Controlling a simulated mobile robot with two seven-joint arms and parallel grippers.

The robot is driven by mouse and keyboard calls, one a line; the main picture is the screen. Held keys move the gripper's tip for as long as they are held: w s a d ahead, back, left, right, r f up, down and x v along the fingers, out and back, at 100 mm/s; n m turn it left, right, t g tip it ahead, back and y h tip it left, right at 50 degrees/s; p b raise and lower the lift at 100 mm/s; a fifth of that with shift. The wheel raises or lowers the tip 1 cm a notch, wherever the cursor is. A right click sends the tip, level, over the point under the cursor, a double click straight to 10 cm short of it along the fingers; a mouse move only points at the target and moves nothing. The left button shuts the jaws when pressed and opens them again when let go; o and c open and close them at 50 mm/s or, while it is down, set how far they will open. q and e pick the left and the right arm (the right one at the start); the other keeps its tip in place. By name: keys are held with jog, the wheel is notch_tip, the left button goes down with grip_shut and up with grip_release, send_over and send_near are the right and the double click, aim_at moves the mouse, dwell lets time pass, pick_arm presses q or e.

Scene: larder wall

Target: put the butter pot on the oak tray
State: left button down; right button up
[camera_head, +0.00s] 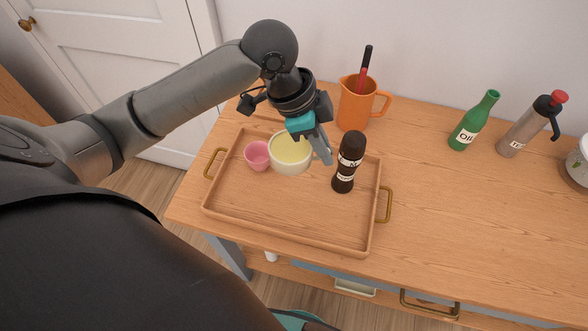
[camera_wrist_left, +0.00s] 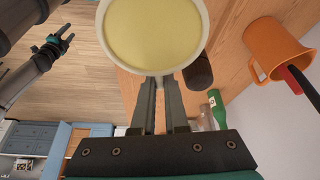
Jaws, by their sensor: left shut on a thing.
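The butter pot (camera_head: 290,160) is a cream round pot with pale yellow contents; it fills the top of the left wrist view (camera_wrist_left: 155,30). My left gripper (camera_head: 322,152) is shut on its rim at the right side, with both fingers (camera_wrist_left: 160,85) meeting the pot's edge. The pot is upright over the back left part of the oak tray (camera_head: 290,222); I cannot tell whether its base touches the tray. My right gripper (camera_wrist_left: 66,34) shows small in the left wrist view, away from the table, with its fingers apart and empty.
On the tray, a pink cup (camera_head: 257,156) stands close left of the pot and a dark mill (camera_head: 347,165) stands right. An orange jug (camera_head: 355,105) is behind the tray. A green oil bottle (camera_head: 474,120) and grey bottle (camera_head: 525,128) stand farther right. The tray's front is clear.

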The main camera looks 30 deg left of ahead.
pick_arm(q)
jog(key=s+r+m+p, duration=0.1)
jog(key=m, duration=0.1)
jog(key=b, duration=0.1)
send_over(320, 212)
jog(key=a, duration=0.1)
jog(key=shift+g, duration=0.4)
jog(key=f, duration=1.6)
jog(key=shift+s+a+f, duration=0.15)
jog(key=shift+s+a, duration=0.05)
jog(key=shift+f+b, duration=0.3)
jog(key=shift+f, duration=1.65)
pick_arm(e)
jog(key=shift+s+a+r, duration=0.1)
jog(key=shift+a+r, duration=0.05)
jog(key=shift+a, duration=0.25)
pick_arm(q)
jog(key=shift+f, duration=0.2)
jog(key=c, duration=0.9)
grip_release()
jog(key=shift+c, duration=0.2)
